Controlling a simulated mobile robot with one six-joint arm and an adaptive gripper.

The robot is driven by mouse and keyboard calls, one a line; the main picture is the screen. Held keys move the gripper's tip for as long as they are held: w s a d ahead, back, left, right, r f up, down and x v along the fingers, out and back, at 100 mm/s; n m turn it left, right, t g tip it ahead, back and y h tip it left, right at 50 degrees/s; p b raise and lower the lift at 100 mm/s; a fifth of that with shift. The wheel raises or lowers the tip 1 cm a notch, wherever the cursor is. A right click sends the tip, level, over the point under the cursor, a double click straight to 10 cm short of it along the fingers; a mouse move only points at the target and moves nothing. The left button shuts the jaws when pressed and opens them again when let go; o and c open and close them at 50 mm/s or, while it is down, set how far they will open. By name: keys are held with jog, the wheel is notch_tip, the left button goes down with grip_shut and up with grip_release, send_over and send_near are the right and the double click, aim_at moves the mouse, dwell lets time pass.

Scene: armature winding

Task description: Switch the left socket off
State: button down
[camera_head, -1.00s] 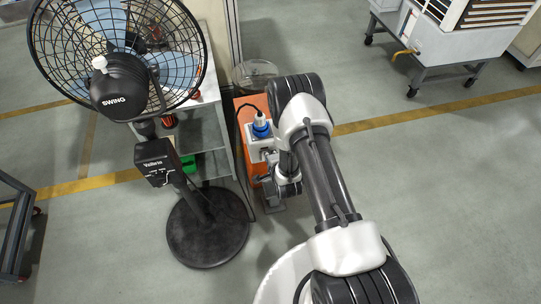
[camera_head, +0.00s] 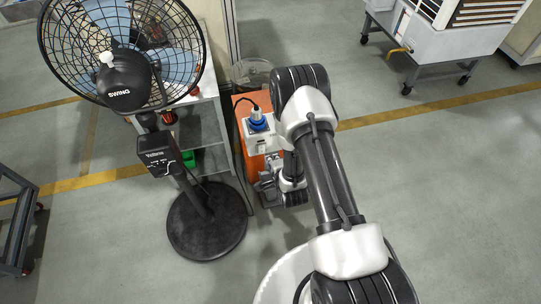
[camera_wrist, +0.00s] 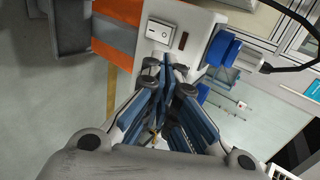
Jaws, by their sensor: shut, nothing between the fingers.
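The socket unit is a white box (camera_wrist: 183,20) on an orange cabinet. It carries a white rocker switch (camera_wrist: 158,32) and a blue plug (camera_wrist: 222,48). My gripper (camera_wrist: 168,66) is shut and empty, its fingertips just below the switch in the wrist view; whether they touch the box I cannot tell. In the head view the socket box (camera_head: 263,143) with its blue plug (camera_head: 257,124) stands left of my arm, and my gripper (camera_head: 266,180) is small and partly hidden beside the cabinet. Only one socket is clear; the rest is hidden.
The orange cabinet (camera_head: 243,104) stands beside a grey shelf (camera_head: 208,118). A fan (camera_head: 125,85) on a round black base (camera_head: 207,222) stands close on the left. A dark cable (camera_wrist: 292,14) runs from the plug. Open floor (camera_head: 450,200) lies to the right.

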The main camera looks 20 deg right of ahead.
jog(key=shift+v, duration=1.65)
jog(key=w+r+n+g, duration=0.1)
jog(key=w+r+n, duration=0.1)
jog(key=r, duration=0.5)
jog(key=w+r+n, duration=0.3)
jog(key=r, duration=0.4)
jog(key=s+r+n+g, duration=0.2)
jog(key=s+r+n, duration=0.25)
jog(key=r, duration=0.85)
jog(key=s+r+n+g, duration=0.1)
jog(key=s+r+n, duration=0.3)
jog(key=s, duration=0.9)
jog(key=s+a+r+n+g, duration=0.1)
jog(key=s+r+n, duration=0.3)
jog(key=s+r, duration=0.6)
jog(key=s+g, duration=0.1)
jog(key=s, duration=0.3)
jog(key=shift+a+g, duration=0.3)
